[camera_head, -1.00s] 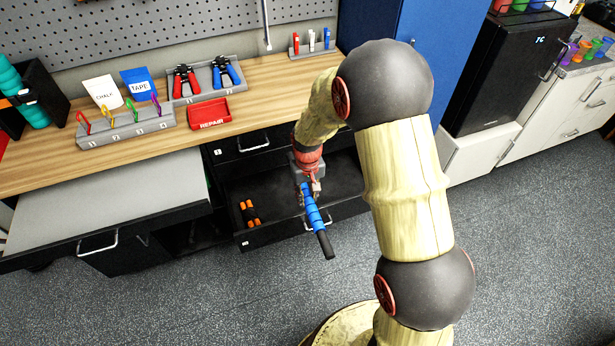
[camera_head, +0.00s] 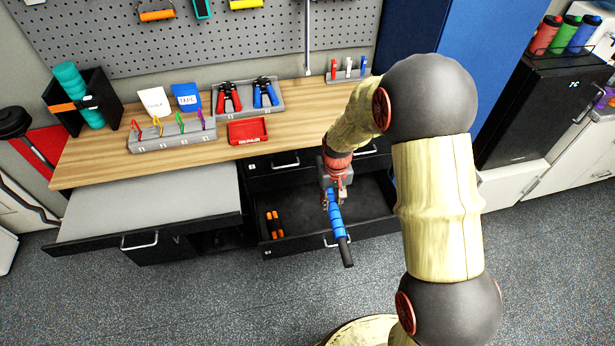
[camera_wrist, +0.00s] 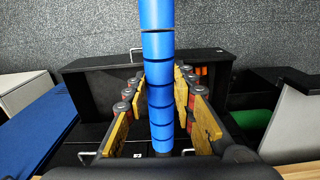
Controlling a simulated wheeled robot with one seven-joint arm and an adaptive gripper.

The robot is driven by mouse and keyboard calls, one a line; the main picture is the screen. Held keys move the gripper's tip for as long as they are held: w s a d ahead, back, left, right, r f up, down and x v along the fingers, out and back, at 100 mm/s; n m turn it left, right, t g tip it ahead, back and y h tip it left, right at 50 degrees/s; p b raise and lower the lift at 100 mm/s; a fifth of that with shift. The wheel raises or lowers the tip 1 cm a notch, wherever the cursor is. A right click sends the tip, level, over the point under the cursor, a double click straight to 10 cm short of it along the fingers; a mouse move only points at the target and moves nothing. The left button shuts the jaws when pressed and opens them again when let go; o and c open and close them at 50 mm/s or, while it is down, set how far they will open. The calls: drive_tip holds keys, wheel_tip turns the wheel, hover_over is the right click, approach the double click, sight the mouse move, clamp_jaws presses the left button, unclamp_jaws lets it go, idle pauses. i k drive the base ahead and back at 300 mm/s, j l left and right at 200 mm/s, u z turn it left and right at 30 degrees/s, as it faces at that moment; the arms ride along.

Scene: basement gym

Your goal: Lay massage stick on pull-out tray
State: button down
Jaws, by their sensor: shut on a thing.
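The massage stick (camera_head: 337,222) has blue segments and a black end. My gripper (camera_head: 331,198) is shut on it and holds it above the open dark drawer, its black end sloping out past the drawer front. In the wrist view the blue stick (camera_wrist: 158,60) runs between the yellow finger pads of my gripper (camera_wrist: 160,92). The pull-out tray (camera_head: 150,208) is a flat grey surface, extended below the worktop, left of the drawer. It looks empty. Part of it seems to show at the right in the wrist view (camera_wrist: 297,122).
The open drawer (camera_head: 375,200) holds orange-handled items (camera_head: 273,224) at its left. On the wooden worktop (camera_head: 95,165) are a red repair bin (camera_head: 247,131), a clip rack (camera_head: 172,137) and a plier holder (camera_head: 246,97). Open floor lies in front.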

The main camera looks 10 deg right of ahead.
sight(161, 209)
drive_tip(key=i+j+u, duration=0.1)
drive_tip(key=j, duration=0.3)
drive_tip(key=i+j, duration=0.15)
drive_tip(key=j, duration=0.3)
drive_tip(key=i+j+u, duration=0.15)
drive_tip(key=j, duration=0.25)
drive_tip(key=i+j+u, duration=0.1)
drive_tip(key=j, duration=0.3)
drive_tip(key=i+j+u, duration=0.1)
drive_tip(key=j, duration=0.25)
drive_tip(key=i+j, duration=0.2)
drive_tip(key=j, duration=0.2)
drive_tip(key=i+j+u, duration=0.15)
drive_tip(key=j, duration=0.2)
